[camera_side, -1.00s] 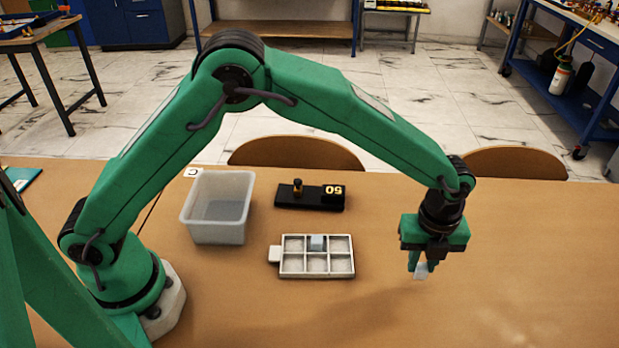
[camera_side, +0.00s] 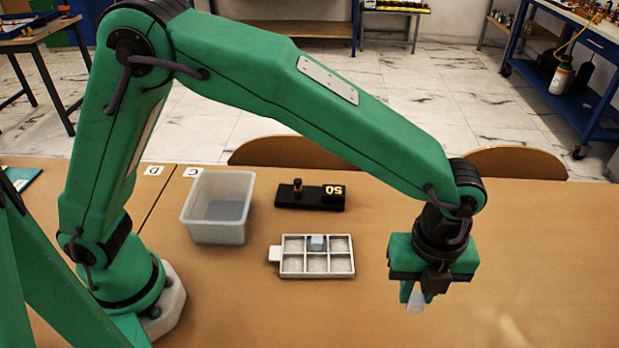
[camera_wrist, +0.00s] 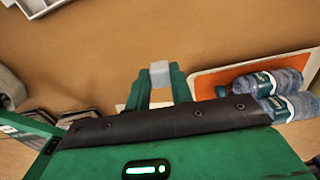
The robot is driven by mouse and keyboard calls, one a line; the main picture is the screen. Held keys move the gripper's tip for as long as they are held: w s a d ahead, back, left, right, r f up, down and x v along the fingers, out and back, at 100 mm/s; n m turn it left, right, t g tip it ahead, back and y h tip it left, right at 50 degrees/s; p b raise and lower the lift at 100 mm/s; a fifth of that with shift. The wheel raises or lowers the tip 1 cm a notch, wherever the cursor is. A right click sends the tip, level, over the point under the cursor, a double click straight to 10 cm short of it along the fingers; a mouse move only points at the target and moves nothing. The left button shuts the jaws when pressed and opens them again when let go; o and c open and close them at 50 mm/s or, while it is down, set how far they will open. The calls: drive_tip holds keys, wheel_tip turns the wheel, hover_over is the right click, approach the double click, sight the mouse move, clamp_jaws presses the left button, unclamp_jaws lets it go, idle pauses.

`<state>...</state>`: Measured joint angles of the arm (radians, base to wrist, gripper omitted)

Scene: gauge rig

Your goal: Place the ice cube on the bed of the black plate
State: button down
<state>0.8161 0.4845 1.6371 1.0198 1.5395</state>
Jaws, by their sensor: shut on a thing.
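My gripper (camera_side: 413,296) is shut on a pale, translucent ice cube (camera_side: 415,301), which shows below the fingertips at the right of the table. In the wrist view the ice cube (camera_wrist: 160,72) sits between the two green fingers of my gripper (camera_wrist: 160,80). The black plate (camera_side: 310,203) lies farther back and to the left, apart from my gripper. It bears a brass-and-black post on its left part and a block marked 50, upside down in the picture, on its right.
A white tray (camera_side: 273,254) with several compartments lies left of my gripper; a pale cube (camera_side: 317,242) is in its back middle compartment. A translucent bin (camera_side: 198,222) stands farther left. The table's right side looks clear.

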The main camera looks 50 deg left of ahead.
idle(0.5)
drive_tip(key=w+a+r+n, duration=0.2)
drive_tip(key=w+a+n, duration=0.2)
drive_tip(key=a+n, duration=0.3)
drive_tip(key=w+a+r+n, duration=0.25)
drive_tip(key=a+n, duration=0.25)
drive_tip(key=a, duration=0.4)
drive_tip(key=a+r+n, duration=0.2)
drive_tip(key=a+n, duration=1.3)
drive_tip(key=a, duration=0.4)
drive_tip(key=shift+w+a+r, duration=0.2)
drive_tip(key=shift+a+r, duration=0.1)
